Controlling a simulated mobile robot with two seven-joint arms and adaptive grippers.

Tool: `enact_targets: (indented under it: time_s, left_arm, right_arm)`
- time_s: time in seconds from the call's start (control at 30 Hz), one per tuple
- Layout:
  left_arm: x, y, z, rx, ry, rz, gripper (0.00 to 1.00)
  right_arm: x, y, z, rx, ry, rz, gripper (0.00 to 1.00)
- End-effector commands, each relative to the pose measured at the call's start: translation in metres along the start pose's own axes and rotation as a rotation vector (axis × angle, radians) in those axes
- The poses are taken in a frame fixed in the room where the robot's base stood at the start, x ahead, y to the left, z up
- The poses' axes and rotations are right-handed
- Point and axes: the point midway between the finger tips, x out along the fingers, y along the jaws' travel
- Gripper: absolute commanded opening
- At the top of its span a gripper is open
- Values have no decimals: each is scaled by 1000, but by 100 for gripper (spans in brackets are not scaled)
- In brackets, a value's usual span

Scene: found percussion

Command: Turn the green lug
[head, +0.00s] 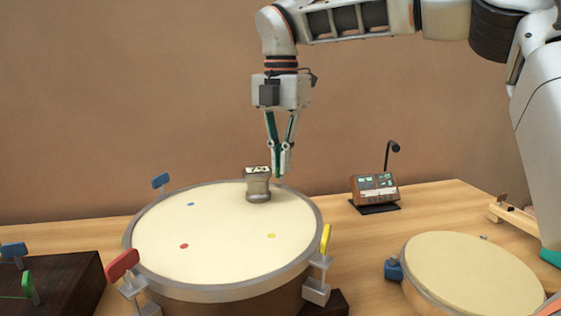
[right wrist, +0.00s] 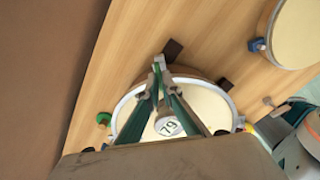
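My right gripper (head: 281,174) points straight down at the drum's back right rim. In the head view the fingers and rim hide the lug. The large drum (head: 222,290) has a pale head, a red lug (head: 122,264), a yellow lug (head: 326,240) and a blue lug (head: 160,181). My left gripper is out of view.
A grey weight (head: 258,187) stands on the drumhead close beside my fingers. A small device (head: 375,188) with a stalk stands right of the drum. A smaller drum (head: 475,275) is at front right. A dark box (head: 60,285) with blue and green handles is at left.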

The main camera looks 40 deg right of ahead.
Motion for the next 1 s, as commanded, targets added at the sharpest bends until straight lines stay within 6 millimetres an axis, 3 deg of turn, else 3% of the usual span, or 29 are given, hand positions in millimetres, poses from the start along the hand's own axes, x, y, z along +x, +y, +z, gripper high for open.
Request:
enact_targets:
  time_s: [0.77,0.8,0.83,1.0]
  left_arm:
    - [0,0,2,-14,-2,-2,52]
    - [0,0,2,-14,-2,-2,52]
    - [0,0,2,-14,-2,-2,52]
    - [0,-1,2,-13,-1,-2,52]
  right_arm:
    - [4,-1,-2,99,6,-10,0]
    - [4,-1,-2,99,6,-10,15]
    - [4,-1,-1,98,5,-9,21]
    - [2,0,-1,98,3,-5,21]
